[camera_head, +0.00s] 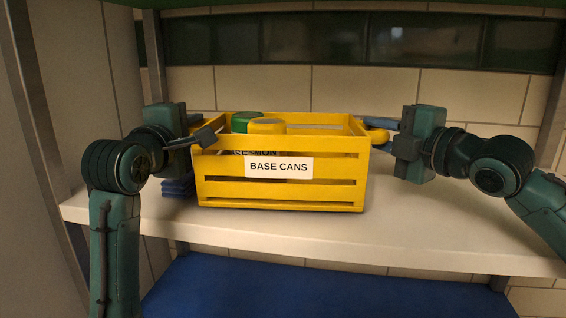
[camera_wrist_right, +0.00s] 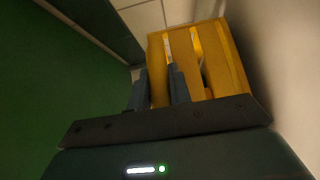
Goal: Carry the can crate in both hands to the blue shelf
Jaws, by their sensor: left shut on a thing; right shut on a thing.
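The yellow slatted can crate (camera_head: 280,190), labelled BASE CANS, is upright at the white shelf board (camera_head: 420,225); I cannot tell whether its base touches the board. A green-topped can (camera_head: 246,120) and a yellow can (camera_head: 267,126) show inside. My left gripper (camera_head: 203,139) is shut on the crate's left side; its exact hold is partly hidden. My right gripper (camera_head: 388,140) is shut on the crate at a yellow handle on its right side. In the right wrist view, its fingers (camera_wrist_right: 160,88) are at the crate's slatted side (camera_wrist_right: 220,65).
A blue shelf surface (camera_head: 280,290) lies below the white board. A dark blue stack (camera_head: 177,187) is beside the crate's left side. Metal uprights (camera_head: 40,120) stand at the sides, and a tiled wall is behind. The white board is clear at right.

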